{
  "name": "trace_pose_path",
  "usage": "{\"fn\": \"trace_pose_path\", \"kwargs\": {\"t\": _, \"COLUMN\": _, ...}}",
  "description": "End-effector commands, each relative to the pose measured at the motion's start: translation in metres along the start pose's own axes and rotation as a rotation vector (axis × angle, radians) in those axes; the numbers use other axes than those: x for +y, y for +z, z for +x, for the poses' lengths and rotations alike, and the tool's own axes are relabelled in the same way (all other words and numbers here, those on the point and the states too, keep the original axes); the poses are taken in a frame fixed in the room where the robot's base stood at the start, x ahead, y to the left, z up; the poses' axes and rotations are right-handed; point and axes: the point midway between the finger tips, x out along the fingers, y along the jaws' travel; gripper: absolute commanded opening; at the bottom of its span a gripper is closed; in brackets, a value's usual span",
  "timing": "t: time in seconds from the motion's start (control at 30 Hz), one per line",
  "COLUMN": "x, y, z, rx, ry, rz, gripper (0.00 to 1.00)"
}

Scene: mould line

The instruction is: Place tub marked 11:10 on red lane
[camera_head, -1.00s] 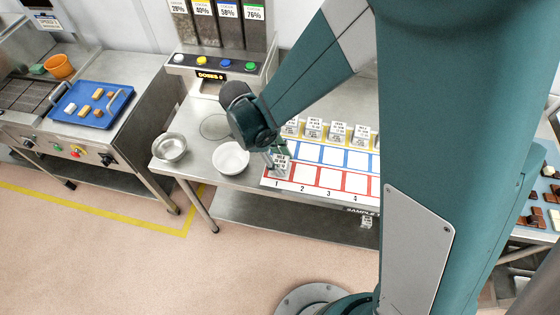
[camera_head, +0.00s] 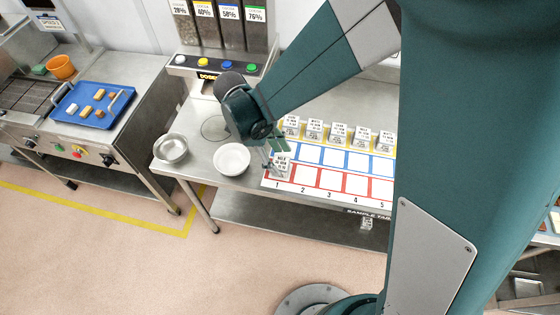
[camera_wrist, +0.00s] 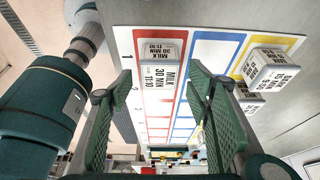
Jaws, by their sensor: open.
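The tub marked 11:10 (camera_wrist: 160,78) is a small white block labelled "MILK 30 MIN 11:10". It sits in the red lane (camera_head: 329,180) at slot 1, and also shows in the head view (camera_head: 281,163). My gripper (camera_wrist: 158,118) is open in the wrist view, with green fingers spread wide and nothing held. The tub shows beyond the fingertips, between them in the picture. In the head view my gripper (camera_head: 273,150) is close by the tub's upper left. Whether a finger touches the tub cannot be told.
Several similar tubs (camera_head: 315,129) stand in the yellow lane at the back. The visible blue lane (camera_head: 334,157) squares are empty. A white bowl (camera_head: 231,159) and a metal bowl (camera_head: 171,148) stand left of the lanes. A dispenser (camera_head: 218,68) stands behind.

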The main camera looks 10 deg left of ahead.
Motion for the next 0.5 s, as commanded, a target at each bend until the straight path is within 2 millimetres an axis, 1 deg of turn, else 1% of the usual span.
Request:
{"fn": "trace_pose_path", "kwargs": {"t": 0.03, "x": 0.000, "y": 0.000, "z": -0.008, "rx": 0.000, "ry": 0.000, "rz": -0.001, "gripper": 0.50}}
{"fn": "trace_pose_path", "kwargs": {"t": 0.3, "x": 0.001, "y": 0.000, "z": -0.049, "rx": 0.000, "ry": 0.000, "rz": 0.000, "gripper": 0.50}}
{"fn": "trace_pose_path", "kwargs": {"t": 0.5, "x": 0.000, "y": 0.000, "z": -0.074, "rx": 0.000, "ry": 0.000, "rz": -0.001, "gripper": 0.50}}
